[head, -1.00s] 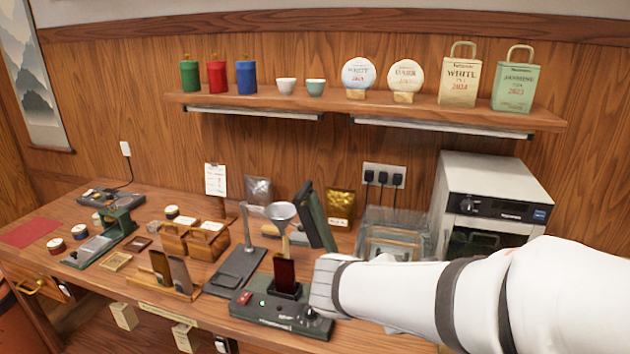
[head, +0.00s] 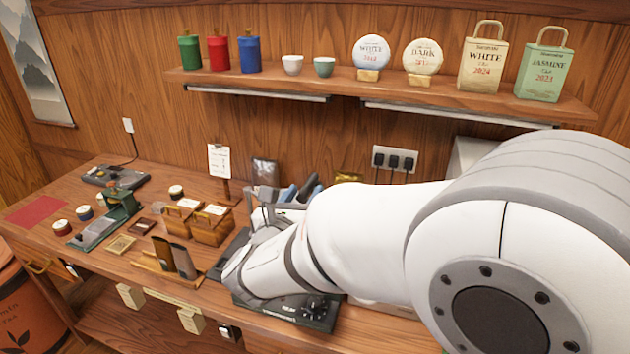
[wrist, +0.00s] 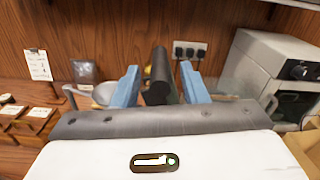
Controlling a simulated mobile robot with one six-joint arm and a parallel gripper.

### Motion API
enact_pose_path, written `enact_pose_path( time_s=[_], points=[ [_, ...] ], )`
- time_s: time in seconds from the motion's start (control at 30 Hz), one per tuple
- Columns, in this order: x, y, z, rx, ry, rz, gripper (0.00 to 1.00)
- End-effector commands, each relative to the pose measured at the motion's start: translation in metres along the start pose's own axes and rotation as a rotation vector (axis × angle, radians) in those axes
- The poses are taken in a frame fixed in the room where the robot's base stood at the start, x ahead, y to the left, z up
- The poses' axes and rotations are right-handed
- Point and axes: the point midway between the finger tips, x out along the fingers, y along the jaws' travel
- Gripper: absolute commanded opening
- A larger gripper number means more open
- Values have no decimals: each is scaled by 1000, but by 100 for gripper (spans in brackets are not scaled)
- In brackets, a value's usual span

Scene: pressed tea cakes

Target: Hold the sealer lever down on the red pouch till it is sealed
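The sealer (head: 310,312) sits at the front of the bench in the head view, its dark base mostly covered by my arm. The red pouch is hidden behind my arm and shows in neither current view. In the wrist view the dark sealer lever (wrist: 158,75) stands raised, seen between the two blue fingers of my gripper. My gripper (wrist: 161,82) is open, with a gap on both sides of the lever. Its fingers also show beyond my arm in the head view (head: 298,190). I cannot tell whether either finger touches the lever.
A steel oven (wrist: 278,68) stands to the right of the sealer. Wooden boxes (head: 208,225), a small stand with dark packets (head: 175,258) and a green press (head: 118,207) are to the left. A shelf (head: 350,88) with tins, cups and tea packages runs above.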

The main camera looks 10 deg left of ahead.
Motion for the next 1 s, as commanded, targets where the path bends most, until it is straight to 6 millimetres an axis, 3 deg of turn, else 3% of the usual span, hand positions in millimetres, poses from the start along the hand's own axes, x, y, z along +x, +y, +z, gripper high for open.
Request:
enact_pose_path(
  time_s=[0.2,0.47,0.93,1.0],
  points=[
    [16,0,0,1,1,1,40],
    [16,1,0,2,1,2,39],
    [15,1,0,2,1,3,0],
    [15,1,0,2,0,3,0]
  ],
)
